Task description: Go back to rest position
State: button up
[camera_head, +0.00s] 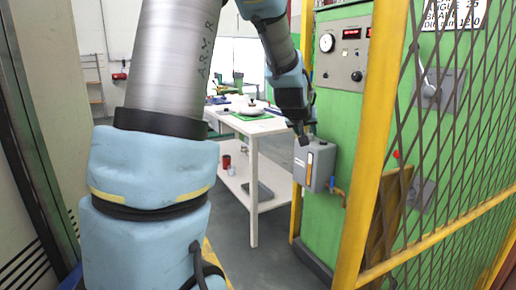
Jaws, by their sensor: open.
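My arm fills the left and top middle of the head view, and its end reaches toward the green machine cabinet. My gripper (302,136) is dark and points down, just above or in front of the top of a grey box (318,160) with an orange strip on the cabinet's side. I cannot tell whether the fingertips touch the box. Nothing shows held in the gripper; the fingers are small and partly merged with the box behind.
A yellow frame post (372,150) and mesh guard (450,130) stand close on the right. A white table (250,128) with a lower shelf stands behind the arm. The cabinet panel (343,55) carries a gauge and displays. Grey floor (275,240) is open between table and cabinet.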

jog(key=s+a+f+g+y, duration=0.2)
jog(key=s+a+f+g, duration=0.2)
jog(key=s+a, duration=0.6)
jog(key=s+a+f+g+y+p, duration=0.1)
jog(key=s+a+f+g, duration=0.3)
jog(key=s+a, duration=0.7)
notch_tip(320, 180, down, 2)
jog(key=shift+s+a+f+n+y+p, duration=0.25)
jog(key=shift+s+y, duration=0.35)
jog(key=shift+s, duration=0.55)
